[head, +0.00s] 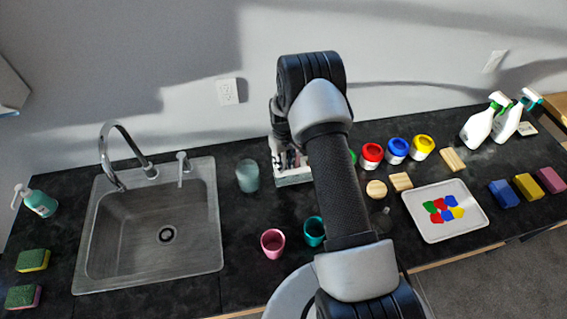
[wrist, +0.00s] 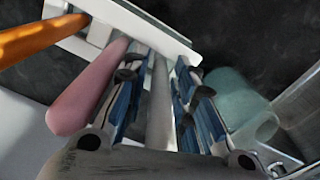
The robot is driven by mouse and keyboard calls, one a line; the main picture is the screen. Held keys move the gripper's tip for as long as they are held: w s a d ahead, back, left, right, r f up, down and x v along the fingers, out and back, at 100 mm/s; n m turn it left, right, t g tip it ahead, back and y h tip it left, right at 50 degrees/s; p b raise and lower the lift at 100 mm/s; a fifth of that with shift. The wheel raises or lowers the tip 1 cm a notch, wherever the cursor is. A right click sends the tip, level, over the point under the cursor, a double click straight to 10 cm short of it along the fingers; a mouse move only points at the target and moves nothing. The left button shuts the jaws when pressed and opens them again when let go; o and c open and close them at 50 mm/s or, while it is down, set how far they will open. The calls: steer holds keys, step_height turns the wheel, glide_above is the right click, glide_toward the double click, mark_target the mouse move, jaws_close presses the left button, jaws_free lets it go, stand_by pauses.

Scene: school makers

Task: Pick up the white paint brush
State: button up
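The white paint brush (wrist: 160,110) shows in the wrist view as a pale, upright handle between the two blue-padded fingers of my gripper (wrist: 166,80). The fingers stand on either side of the handle with narrow gaps visible, so my gripper looks open around it. The brush's lower end is in the white brush holder (wrist: 180,42). A pink handle (wrist: 85,90) is just left of the left finger, and an orange handle (wrist: 40,40) is farther left. In the head view, the holder (head: 294,181) is partly hidden by my arm, and the fingers are hard to make out.
A teal glass (wrist: 240,105) is close to the right finger; the head view shows it (head: 248,176) left of the holder. Pink (head: 272,243) and teal (head: 314,231) cups stand in front. Paint jars (head: 397,150) and a palette tray (head: 410,201) are right; a sink (head: 120,270) is left.

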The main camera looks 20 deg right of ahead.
jaws_close()
stand_by(0.4)
